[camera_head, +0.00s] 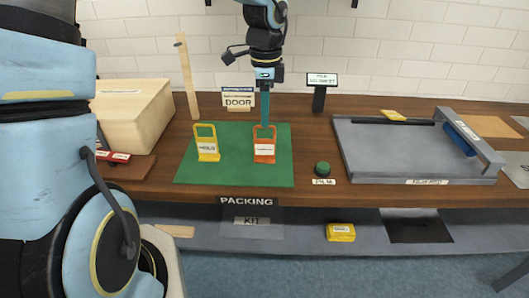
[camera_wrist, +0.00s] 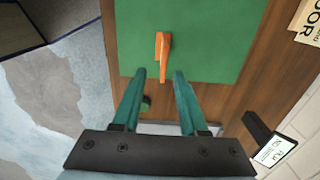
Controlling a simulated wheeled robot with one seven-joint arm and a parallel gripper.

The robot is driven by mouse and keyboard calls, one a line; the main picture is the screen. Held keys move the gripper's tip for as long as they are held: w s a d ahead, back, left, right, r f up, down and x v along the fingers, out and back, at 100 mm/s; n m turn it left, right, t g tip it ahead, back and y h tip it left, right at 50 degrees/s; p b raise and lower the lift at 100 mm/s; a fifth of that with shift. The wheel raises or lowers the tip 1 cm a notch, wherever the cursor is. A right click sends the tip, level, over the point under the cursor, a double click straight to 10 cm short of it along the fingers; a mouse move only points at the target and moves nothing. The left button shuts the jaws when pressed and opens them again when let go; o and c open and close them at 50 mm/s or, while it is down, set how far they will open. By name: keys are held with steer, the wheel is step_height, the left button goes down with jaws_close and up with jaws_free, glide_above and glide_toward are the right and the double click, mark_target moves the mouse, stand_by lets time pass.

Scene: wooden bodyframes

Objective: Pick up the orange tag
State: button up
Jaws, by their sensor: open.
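The orange tag (camera_head: 264,155) stands upright on the green mat (camera_head: 235,178), with a white label on its front and a loop on top. In the wrist view the tag (camera_wrist: 162,52) appears edge-on as a narrow orange strip. My gripper (camera_head: 265,124) points down at the top of the tag in the head view. In the wrist view my gripper (camera_wrist: 160,73) is open, with one teal finger to each side of the tag's line. The fingers look empty, and I cannot tell whether they reach around the loop.
A yellow tag (camera_head: 207,148) stands left on the mat. A wooden box (camera_head: 130,115) and an upright stick (camera_head: 187,78) are further left. A door sign (camera_head: 238,102) is behind. A green button (camera_head: 322,168) and a grey framed board (camera_head: 400,150) are to the right.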

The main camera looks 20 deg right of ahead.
mark_target(265, 140)
steer(key=shift+w+f+p, duration=0.15)
steer(key=shift+f+p, duration=0.3)
steer(key=shift+f, duration=1.85)
steer(key=shift+w+f+p, duration=0.15)
steer(key=shift+f+p, duration=0.25)
steer(key=shift+f, duration=1.9)
jaws_close()
